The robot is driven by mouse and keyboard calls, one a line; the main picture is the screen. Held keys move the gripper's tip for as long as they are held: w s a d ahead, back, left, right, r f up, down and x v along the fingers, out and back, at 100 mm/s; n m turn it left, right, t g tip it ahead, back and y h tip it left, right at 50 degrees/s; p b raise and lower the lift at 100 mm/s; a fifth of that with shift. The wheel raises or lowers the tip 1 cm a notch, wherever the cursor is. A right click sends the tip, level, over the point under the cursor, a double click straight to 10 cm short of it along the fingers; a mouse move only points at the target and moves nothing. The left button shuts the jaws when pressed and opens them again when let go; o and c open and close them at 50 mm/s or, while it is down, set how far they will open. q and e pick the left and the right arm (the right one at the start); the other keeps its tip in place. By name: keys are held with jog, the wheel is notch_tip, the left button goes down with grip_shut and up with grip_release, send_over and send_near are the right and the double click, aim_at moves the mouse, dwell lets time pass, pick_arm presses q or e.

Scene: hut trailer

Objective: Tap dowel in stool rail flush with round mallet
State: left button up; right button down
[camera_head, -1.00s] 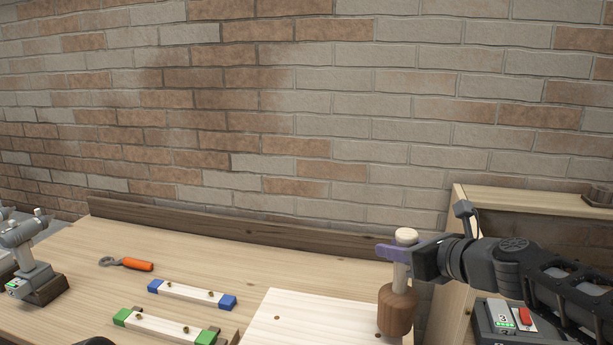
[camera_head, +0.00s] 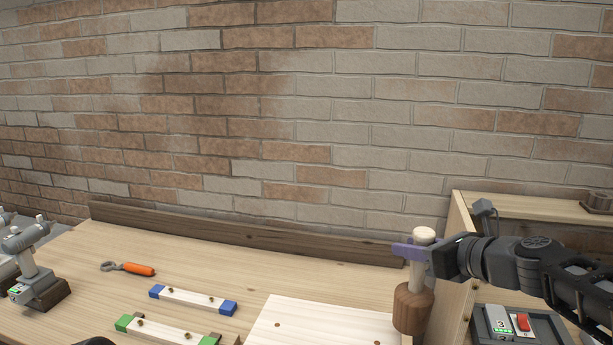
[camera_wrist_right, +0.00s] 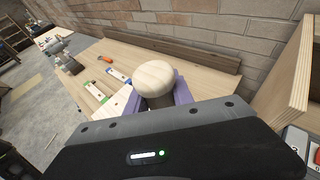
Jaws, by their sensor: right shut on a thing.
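The round mallet has a brown wooden head (camera_head: 413,309) and a pale handle (camera_head: 419,268). My right gripper (camera_head: 411,250) is shut on the handle, with its purple fingers around it below the pale knob. The mallet hangs upright, head down, at the right of the bench; in the right wrist view the knob (camera_wrist_right: 155,78) hides the head. A rail with blue ends (camera_head: 192,300) and a rail with green ends (camera_head: 165,331) lie to the left, each with small brown dowels on it. How far the dowels stand out is too small to tell. My left gripper is not in view.
A pale board (camera_head: 325,322) lies in front, left of the mallet. An orange-handled tool (camera_head: 138,269) and a grey device (camera_head: 32,263) are at left. A wooden cabinet (camera_head: 525,206) and a switch box (camera_head: 518,325) stand at right. A dark ledge (camera_head: 235,235) runs along the back.

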jog(key=a+f+b, duration=0.4)
jog(key=a+f, duration=0.1)
jog(key=a, duration=0.1)
notch_tip(320, 180, up, 6)
jog(key=p, duration=0.5)
jog(key=shift+d+r+b, duration=0.2)
jog(key=shift+d+b, duration=0.05)
jog(key=shift+d, duration=1)
jog(key=shift+d+r+b, duration=0.15)
jog(key=shift+d+b, duration=0.05)
jog(key=shift+d, duration=1)
jog(key=shift+d+r+b, duration=0.2)
jog(key=shift+d+b, duration=0.05)
jog(key=shift+d, duration=1)
jog(key=shift+a+f, duration=0.25)
jog(key=shift+a, duration=0.35)
